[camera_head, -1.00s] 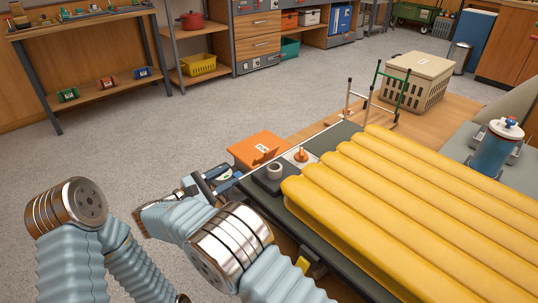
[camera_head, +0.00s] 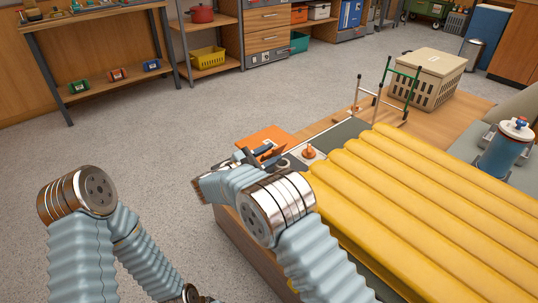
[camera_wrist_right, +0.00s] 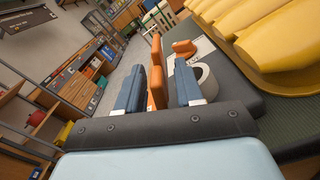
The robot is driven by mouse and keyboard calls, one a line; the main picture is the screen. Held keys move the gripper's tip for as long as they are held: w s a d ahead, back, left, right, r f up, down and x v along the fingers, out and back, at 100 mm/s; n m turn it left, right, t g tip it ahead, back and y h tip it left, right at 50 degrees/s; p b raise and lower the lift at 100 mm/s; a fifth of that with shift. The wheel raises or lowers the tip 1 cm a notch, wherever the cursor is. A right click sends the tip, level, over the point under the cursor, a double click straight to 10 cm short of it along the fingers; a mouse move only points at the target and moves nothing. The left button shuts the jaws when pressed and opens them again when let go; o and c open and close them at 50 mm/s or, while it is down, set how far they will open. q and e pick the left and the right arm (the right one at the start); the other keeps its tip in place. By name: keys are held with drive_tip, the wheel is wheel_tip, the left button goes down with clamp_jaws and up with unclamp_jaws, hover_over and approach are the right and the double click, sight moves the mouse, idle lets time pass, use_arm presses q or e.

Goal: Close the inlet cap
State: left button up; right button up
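A small orange cap (camera_head: 308,152) stands on a white plate beside the yellow ribbed mattress (camera_head: 400,190); it also shows in the right wrist view (camera_wrist_right: 184,47). My right gripper (camera_head: 262,154) is at the table's near left corner, left of the cap. In the wrist view its two blue fingers (camera_wrist_right: 158,85) stand apart. My left gripper is out of frame.
A beige crate (camera_head: 428,80) and a green and white frame (camera_head: 385,92) stand farther back. A blue pump-like cylinder (camera_head: 505,148) stands at the right. The floor at left is clear.

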clamp_jaws()
drive_tip(key=m+b, duration=0.1)
drive_tip(key=b, duration=0.1)
drive_tip(key=f+m+b, duration=0.1)
drive_tip(key=b, duration=0.1)
drive_tip(key=m+b, duration=0.2)
drive_tip(key=b, duration=0.1)
drive_tip(key=shift+s+d+f, duration=0.2)
drive_tip(key=shift+s+d, duration=0.05)
drive_tip(key=shift+s, duration=0.15)
drive_tip(key=shift+m+b, duration=0.5)
drive_tip(key=shift+s+d+r+m, duration=0.1)
drive_tip(key=shift+r+m, duration=0.1)
drive_tip(key=shift+m, duration=0.1)
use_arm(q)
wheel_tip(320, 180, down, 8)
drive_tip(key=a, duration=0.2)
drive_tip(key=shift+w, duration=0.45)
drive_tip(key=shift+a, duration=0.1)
use_arm(e)
unclamp_jaws()
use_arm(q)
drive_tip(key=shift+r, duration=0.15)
